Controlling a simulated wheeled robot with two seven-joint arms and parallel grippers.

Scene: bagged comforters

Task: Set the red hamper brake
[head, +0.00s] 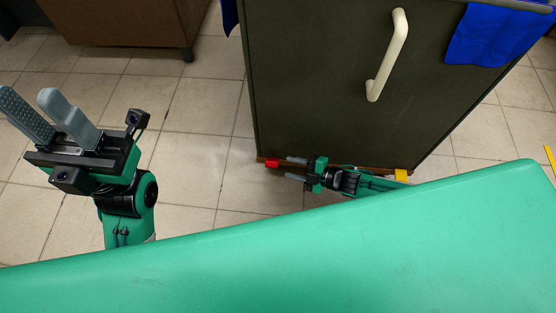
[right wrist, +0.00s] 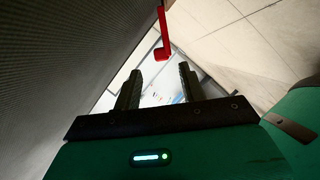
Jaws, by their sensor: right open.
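The red brake (head: 272,163) sits low at the near left corner of the dark hamper (head: 320,75), close to the floor. In the right wrist view the red brake lever (right wrist: 163,38) hangs down and ends in a wider red pad just beyond the fingertips. My right gripper (head: 288,167) is low at the hamper's base, open and empty, its fingers pointing left toward the brake. In the right wrist view the two fingers (right wrist: 160,74) are apart, with the pad ahead of the gap. My left gripper (head: 26,94) is open and empty over the floor at the left.
A yellow part (head: 401,175) shows at the hamper's base on the right. The hamper has a cream handle (head: 387,55) and blue cloth (head: 495,35) over its top edge. A brown cabinet (head: 130,22) stands at the back left. Tiled floor (head: 205,115) between them is clear.

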